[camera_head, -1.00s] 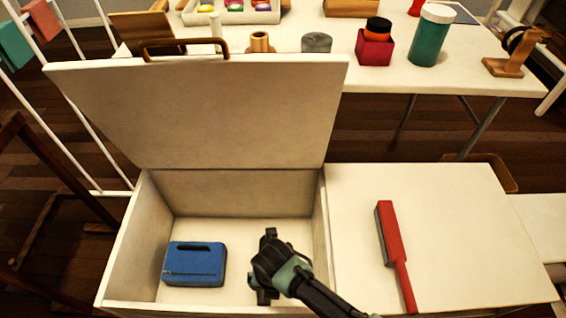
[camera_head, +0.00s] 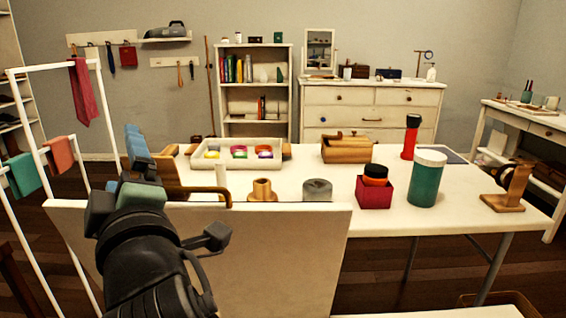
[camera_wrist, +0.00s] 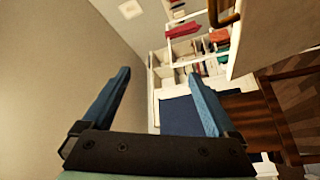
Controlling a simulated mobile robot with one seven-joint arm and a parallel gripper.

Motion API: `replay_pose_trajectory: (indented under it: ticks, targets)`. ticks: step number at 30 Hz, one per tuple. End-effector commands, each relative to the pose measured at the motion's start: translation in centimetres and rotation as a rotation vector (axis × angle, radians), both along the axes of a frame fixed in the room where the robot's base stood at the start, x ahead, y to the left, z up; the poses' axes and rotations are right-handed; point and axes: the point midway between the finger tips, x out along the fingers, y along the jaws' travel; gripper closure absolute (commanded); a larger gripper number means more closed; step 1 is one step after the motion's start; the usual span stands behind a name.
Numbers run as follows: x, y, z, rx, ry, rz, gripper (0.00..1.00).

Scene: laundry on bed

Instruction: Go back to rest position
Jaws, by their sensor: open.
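My gripper (camera_head: 137,152) is raised at the left of the head view, in front of the raised white lid (camera_head: 280,255) and the table behind it. In the wrist view my gripper (camera_wrist: 157,85) shows two blue fingers spread wide apart, with nothing held between them. The inside of the box below the lid is out of the head view. My arm covers the lid's left part.
The white table (camera_head: 465,195) carries a tray (camera_head: 276,157), a red box (camera_head: 374,192), a green jar (camera_head: 426,180) and a wooden stand (camera_head: 507,190). A white drying rack (camera_head: 52,68) with cloths stands at left. A dresser (camera_head: 370,108) stands behind.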

Motion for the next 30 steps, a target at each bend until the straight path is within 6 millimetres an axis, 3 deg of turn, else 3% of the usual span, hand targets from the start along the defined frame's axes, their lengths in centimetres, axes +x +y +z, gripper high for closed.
replay_pose_trajectory:
  ticks: [1,3,6,10,16,18,26,30]
  targets:
    - [-1.1,-1.5,2.8,0.139,-0.029,-0.007,0.07]
    - [-2.6,-4.3,6.3,0.327,-0.065,-0.018,0.07]
    - [-5.1,-8.5,10.2,0.571,-0.119,-0.018,0.07]
    - [-8.3,-13.6,13.1,0.826,-0.186,-0.003,0.07]
    - [-13.3,-20.4,15.2,1.128,-0.296,0.038,0.07]
    - [-12.9,-20.1,18.1,1.119,-0.287,0.038,0.07]
    - [-12.8,-20.1,24.6,1.114,-0.286,0.036,0.07]
    - [-12.8,-20.0,28.9,1.114,-0.285,0.037,0.07]
